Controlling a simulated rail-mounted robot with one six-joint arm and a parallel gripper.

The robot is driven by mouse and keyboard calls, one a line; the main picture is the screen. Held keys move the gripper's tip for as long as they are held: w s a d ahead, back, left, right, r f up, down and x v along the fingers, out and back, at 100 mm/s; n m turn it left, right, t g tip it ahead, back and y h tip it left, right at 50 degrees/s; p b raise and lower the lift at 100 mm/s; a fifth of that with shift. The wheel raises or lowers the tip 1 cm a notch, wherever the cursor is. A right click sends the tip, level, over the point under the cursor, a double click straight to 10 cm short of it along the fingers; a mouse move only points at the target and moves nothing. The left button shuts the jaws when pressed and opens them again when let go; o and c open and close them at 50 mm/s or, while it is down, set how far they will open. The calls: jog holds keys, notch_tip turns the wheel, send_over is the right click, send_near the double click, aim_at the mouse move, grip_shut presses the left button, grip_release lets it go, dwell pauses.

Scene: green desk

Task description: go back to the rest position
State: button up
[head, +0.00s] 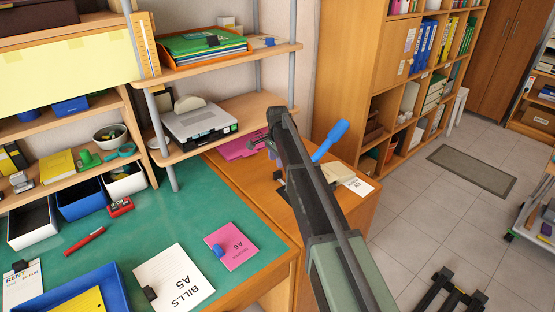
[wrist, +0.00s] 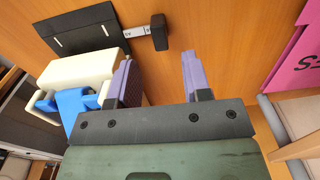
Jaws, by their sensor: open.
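My gripper (wrist: 156,76) shows in the wrist view with its two purple fingers spread apart. Only bare brown wood shows between them, so it holds nothing. A cream block (wrist: 78,78) with a blue part (wrist: 78,106) lies to the left of the left finger; I cannot tell whether they touch. A blue handle (head: 329,141) rises just right of the arm.
A pink folder (wrist: 297,62) lies to the right in the wrist view, and a black plate (wrist: 82,38) at upper left. The shelf (head: 215,125) with a grey device stands behind the arm. A bookcase (head: 378,75) is at the back. Open floor (head: 420,205) lies to the right.

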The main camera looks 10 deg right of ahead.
notch_tip(320, 180, up, 4)
jog(key=shift+r+p, duration=0.1)
jog(key=shift+p, duration=0.95)
jog(key=s+r+n+p, duration=0.2)
jog(key=s+n, duration=0.5)
jog(key=s, duration=1.1)
jog(key=s+a+r+n+p, duration=0.1)
jog(key=s+n, duration=0.5)
jog(key=s, duration=1.3)
jog(key=shift+a+r+n+p, duration=0.25)
jog(key=shift+r+n+p, duration=0.15)
jog(key=shift+p, duration=0.05)
